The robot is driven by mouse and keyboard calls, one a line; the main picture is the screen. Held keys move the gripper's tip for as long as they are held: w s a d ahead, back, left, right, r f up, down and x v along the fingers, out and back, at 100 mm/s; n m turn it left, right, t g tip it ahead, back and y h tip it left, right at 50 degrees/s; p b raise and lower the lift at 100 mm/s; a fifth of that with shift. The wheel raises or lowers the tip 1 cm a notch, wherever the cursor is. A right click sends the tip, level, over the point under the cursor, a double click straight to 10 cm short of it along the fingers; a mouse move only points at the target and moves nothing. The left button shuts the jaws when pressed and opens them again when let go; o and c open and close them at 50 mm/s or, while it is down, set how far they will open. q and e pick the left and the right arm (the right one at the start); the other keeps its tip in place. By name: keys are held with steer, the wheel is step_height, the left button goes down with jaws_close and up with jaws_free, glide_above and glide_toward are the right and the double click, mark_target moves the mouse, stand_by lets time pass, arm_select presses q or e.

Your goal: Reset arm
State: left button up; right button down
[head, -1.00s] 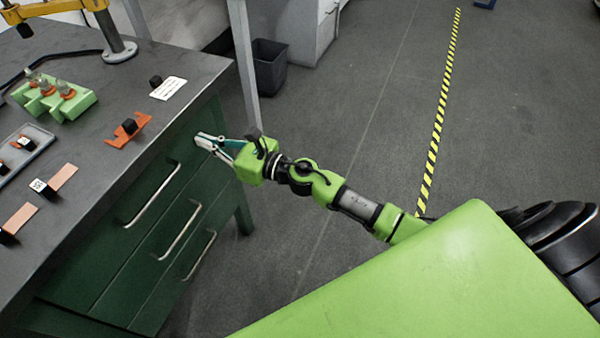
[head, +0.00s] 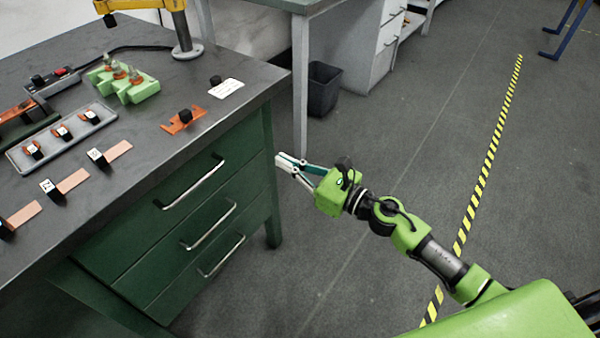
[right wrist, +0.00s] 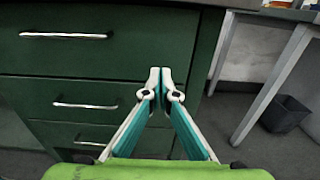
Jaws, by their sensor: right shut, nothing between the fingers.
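My right gripper (head: 280,160) is shut and empty in the head view. It hangs in the air just right of the green drawer cabinet (head: 262,190), below the level of the table top. In the right wrist view its fingertips (right wrist: 160,72) meet in front of the cabinet's drawer fronts and right edge. My left gripper is not in any view.
The dark table top (head: 150,170) holds copper strips (head: 73,180) with black blocks, a grey tray (head: 60,150), a green holder (head: 130,90), an orange piece (head: 184,122) and a white card (head: 226,88). A bin (head: 324,88) stands behind. The floor at right is open.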

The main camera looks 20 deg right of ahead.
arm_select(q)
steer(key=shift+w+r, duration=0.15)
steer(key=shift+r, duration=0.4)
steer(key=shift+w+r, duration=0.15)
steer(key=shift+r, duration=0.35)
arm_select(e)
steer(key=shift+v, duration=1.85)
